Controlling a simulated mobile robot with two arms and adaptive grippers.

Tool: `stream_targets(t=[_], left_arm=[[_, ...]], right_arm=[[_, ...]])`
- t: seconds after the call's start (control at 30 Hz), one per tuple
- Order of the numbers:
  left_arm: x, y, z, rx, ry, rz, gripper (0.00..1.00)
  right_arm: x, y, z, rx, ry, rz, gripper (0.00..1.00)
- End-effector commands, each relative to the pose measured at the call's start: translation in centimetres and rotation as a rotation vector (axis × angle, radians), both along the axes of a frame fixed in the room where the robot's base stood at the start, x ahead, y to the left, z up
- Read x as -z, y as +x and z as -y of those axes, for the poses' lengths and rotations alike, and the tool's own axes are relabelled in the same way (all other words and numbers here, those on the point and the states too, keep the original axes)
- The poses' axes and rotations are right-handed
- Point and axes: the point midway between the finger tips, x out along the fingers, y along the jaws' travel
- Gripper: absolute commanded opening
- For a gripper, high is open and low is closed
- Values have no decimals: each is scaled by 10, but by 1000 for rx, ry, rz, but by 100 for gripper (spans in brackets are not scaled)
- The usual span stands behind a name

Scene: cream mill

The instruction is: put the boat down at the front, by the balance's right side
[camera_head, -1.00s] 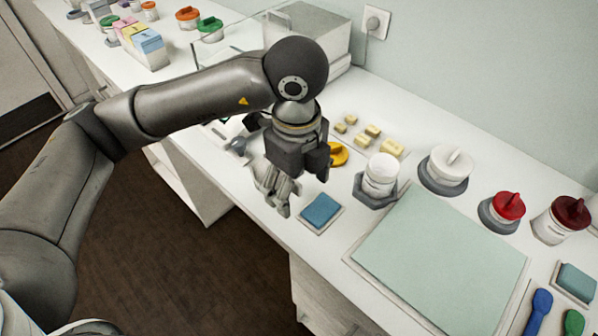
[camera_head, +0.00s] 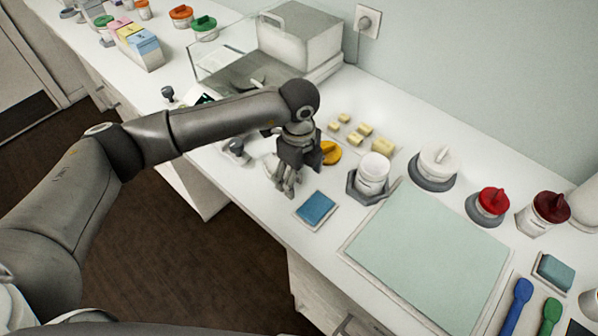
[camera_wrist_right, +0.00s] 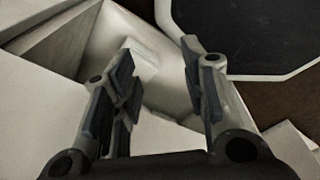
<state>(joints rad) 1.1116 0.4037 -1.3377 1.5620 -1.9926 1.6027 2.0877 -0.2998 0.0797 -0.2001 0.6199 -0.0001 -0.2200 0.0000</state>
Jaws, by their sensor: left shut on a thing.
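The balance (camera_head: 300,40) stands at the back of the bench in the head view, a pale grey housing with a clear shield on its left. My left arm passes in front of its lower part. My left gripper (camera_head: 288,184) points down low over the front of the bench, to the right of the balance and left of a blue pad. It is shut on the boat, which the fingers hide almost wholly. I cannot tell whether the boat touches the bench. My right gripper (camera_wrist_right: 160,55) is open and empty in the right wrist view.
The blue pad (camera_head: 315,208), a yellow lid (camera_head: 330,153) and a white jar (camera_head: 373,172) in a grey holder are near the left gripper. Several yellow blocks (camera_head: 358,135) lie behind. A large pale green mat (camera_head: 430,255) fills the right front.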

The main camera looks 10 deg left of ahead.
Motion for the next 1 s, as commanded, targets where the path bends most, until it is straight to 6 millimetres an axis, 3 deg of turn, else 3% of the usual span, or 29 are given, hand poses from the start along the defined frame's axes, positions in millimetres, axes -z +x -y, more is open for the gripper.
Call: stream_targets(t=[0.4,0.43,0.57,1.0], left_arm=[[9,0,0,0,0,2,59],[7,0,0,0,-1,3,79],[7,0,0,0,0,2,96],[3,1,0,0,-1,3,96]], right_arm=[[4,0,0,0,0,0,40],[2,0,0,0,0,0,40],[2,0,0,0,0,0,40],[-1,0,0,0,0,0,40]])
